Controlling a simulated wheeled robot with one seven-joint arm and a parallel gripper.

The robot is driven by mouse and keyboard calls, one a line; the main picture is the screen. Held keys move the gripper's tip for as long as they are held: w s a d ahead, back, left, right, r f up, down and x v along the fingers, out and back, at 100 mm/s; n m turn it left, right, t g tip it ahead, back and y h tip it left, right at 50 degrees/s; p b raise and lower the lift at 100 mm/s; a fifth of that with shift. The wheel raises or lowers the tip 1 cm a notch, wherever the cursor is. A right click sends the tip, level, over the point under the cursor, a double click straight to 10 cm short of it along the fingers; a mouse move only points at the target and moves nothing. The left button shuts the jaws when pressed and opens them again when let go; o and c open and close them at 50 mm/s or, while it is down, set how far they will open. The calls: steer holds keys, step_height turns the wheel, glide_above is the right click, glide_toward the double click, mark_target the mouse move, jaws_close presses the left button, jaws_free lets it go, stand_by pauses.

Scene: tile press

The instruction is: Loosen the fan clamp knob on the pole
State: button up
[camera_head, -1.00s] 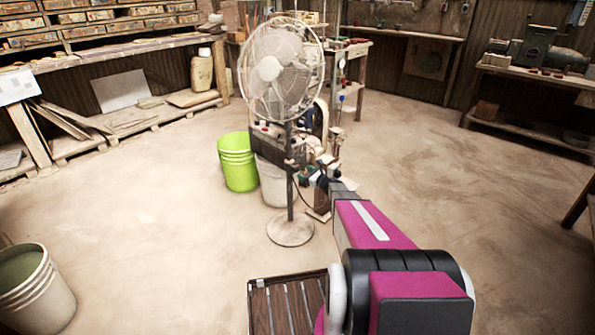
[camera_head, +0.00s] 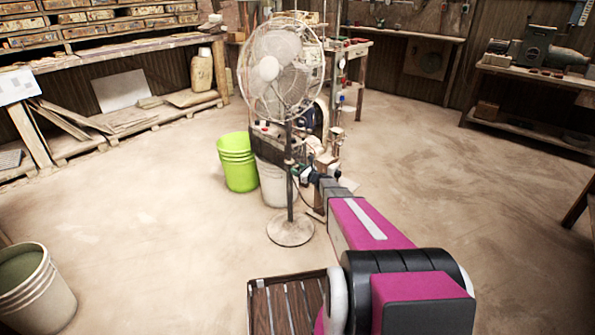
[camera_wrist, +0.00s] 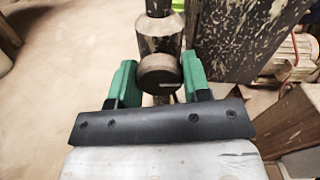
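The standing fan (camera_head: 280,72) has a wire cage, a dark pole (camera_head: 290,190) and a round base on the floor. In the wrist view the clamp knob (camera_wrist: 160,73) is a dark, round, front-facing disc on the thicker collar (camera_wrist: 158,38) of the pole. My gripper (camera_wrist: 160,75) has two green fingers, one on each side of the knob, with the knob between them. Little or no gap shows at the knob's sides; I cannot tell whether they press on it. In the head view my gripper (camera_head: 299,171) is small beside the pole, below the fan head.
A lime-green bucket (camera_head: 237,162) and a white bucket (camera_head: 272,183) stand behind the pole. A cluttered bench (camera_head: 345,85) is behind the fan. Another bucket (camera_head: 35,290) stands at front left. The floor on both sides is open.

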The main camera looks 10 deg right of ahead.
steer(key=shift+n, duration=0.4)
steer(key=n, duration=1)
steer(key=shift+n, duration=0.4)
steer(key=n, duration=1.2)
steer(key=shift+n, duration=0.3)
steer(key=o, duration=0.9)
steer(key=shift+o, duration=0.2)
steer(key=shift+s+d, duration=0.1)
